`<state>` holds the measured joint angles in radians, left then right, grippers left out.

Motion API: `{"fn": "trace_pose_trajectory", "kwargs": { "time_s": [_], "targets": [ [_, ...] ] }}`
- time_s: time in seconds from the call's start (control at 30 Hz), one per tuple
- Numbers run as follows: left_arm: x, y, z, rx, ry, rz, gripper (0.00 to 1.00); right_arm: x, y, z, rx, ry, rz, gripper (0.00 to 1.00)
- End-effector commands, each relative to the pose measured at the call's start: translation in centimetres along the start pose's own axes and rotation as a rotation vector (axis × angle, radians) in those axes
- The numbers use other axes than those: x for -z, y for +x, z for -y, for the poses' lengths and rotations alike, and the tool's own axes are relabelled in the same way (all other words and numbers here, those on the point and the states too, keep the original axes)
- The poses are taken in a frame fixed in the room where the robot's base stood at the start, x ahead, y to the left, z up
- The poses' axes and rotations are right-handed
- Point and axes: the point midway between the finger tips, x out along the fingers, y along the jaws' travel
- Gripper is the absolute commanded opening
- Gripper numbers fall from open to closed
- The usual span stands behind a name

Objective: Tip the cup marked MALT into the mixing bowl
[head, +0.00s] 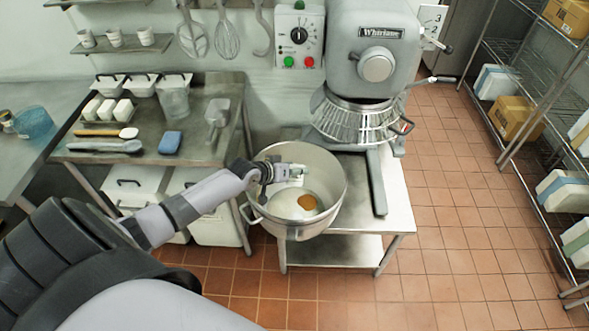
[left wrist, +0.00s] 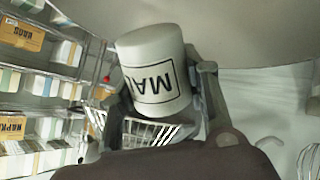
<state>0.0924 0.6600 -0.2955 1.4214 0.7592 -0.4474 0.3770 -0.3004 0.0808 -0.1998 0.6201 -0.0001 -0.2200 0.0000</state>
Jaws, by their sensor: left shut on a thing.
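The white cup marked MALT (left wrist: 152,72) is in my left gripper in the left wrist view; its label shows as "MAL", partly hidden. In the head view the cup (head: 297,172) is small and pale, over the mixing bowl, and looks tipped over. My left gripper (head: 282,173) is shut on it, inside the bowl's rim outline. The steel mixing bowl (head: 328,172) holds white material with a round orange-brown patch (head: 307,202) on it. The inside of the cup is hidden. My right gripper is not in view.
The bowl stands on a steel stand (head: 398,205) in front of the big mixer (head: 375,70) with its wire guard (head: 358,120). A side table (head: 205,150) on the left carries tubs, a scoop and a blue sponge (head: 171,142). More cups (head: 115,38) stand on a wall shelf.

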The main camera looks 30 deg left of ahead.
Motion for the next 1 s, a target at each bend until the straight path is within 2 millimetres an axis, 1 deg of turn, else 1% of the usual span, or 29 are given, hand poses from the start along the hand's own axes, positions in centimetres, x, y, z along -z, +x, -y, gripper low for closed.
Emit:
{"fn": "trace_pose_trajectory", "kwargs": {
  "time_s": [0.13, 0.27, 0.37, 0.53, 0.63, 0.7, 0.8, 1.0],
  "targets": [
    [-0.7, -0.9, 1.3, 0.002, 0.033, -0.053, 0.16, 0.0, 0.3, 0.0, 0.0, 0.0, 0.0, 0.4],
    [-1.5, -2.5, 3.4, 0.001, 0.099, -0.165, 0.16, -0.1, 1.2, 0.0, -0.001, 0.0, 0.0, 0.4],
    [-2.0, -3.8, 5.0, 0.0, 0.151, -0.254, 0.16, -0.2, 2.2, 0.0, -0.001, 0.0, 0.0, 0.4],
    [-2.8, -5.9, 7.8, -0.002, 0.241, -0.405, 0.16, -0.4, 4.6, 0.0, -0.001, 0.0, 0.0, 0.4],
    [-3.0, -7.1, 9.0, -0.004, 0.288, -0.484, 0.16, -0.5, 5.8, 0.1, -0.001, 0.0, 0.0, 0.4],
    [-2.9, -7.8, 9.5, -0.006, 0.31, -0.524, 0.16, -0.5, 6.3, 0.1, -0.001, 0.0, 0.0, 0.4],
    [-2.7, -8.4, 9.7, -0.007, 0.324, -0.55, 0.16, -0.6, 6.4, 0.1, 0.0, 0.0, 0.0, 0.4],
    [-2.5, -8.5, 9.6, -0.008, 0.325, -0.552, 0.16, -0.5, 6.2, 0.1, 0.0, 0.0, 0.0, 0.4]
  ]
}}
